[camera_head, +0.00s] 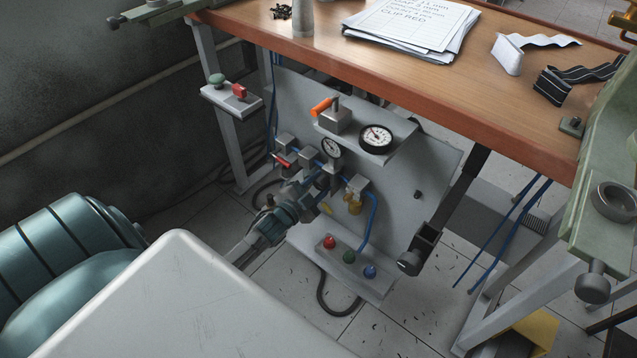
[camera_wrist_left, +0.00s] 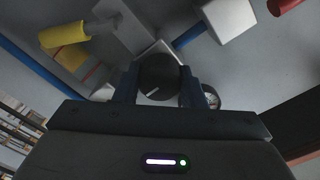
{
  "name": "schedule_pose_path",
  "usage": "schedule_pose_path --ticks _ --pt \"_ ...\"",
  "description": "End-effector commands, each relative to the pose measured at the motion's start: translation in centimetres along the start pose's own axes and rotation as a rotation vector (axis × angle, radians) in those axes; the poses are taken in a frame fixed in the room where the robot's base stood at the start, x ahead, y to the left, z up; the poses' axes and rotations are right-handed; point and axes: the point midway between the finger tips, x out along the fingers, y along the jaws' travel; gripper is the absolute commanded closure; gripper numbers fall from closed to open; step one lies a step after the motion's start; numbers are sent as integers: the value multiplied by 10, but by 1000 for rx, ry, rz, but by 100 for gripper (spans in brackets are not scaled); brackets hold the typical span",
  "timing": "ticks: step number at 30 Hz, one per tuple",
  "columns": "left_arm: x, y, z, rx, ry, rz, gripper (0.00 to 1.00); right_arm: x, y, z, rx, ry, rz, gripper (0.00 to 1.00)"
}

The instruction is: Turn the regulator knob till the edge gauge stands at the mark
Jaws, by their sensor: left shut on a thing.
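My left gripper (camera_head: 312,184) reaches up to the grey panel (camera_head: 405,200) under the bench. In the left wrist view its two fingers (camera_wrist_left: 158,88) stand on either side of the dark round regulator knob (camera_wrist_left: 157,78), shut on it. The knob has a pale line on its face. In the head view the gripper hides the knob. A small dial gauge (camera_head: 331,148) sits on the valve row just above the gripper. A larger white dial gauge (camera_head: 376,138) sits on the panel's upper ledge. Its scale and mark are too small to read. My right gripper is not in view.
A red-handled valve (camera_head: 285,160) is left of the gripper and a brass-yellow fitting (camera_head: 354,199) is right of it. An orange-handled lever (camera_head: 323,106) stands on the ledge. Red, green and blue buttons (camera_head: 349,257) are below. The wooden bench top (camera_head: 420,85) overhangs the panel.

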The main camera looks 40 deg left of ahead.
Motion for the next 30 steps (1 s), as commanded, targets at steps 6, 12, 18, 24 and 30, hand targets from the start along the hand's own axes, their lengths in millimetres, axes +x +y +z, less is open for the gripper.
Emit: schedule_pose_path --ticks 6,12,18,24,30 --pt "1 -1 -1 25 3 -2 86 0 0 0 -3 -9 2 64" --pt "1 -1 -1 26 3 -2 86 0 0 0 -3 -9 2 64" --pt "1 -1 -1 25 3 -2 51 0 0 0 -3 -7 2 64" --pt "0 0 -1 25 2 -1 41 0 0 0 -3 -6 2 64" --pt "-4 0 0 24 0 0 41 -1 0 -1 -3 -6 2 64"
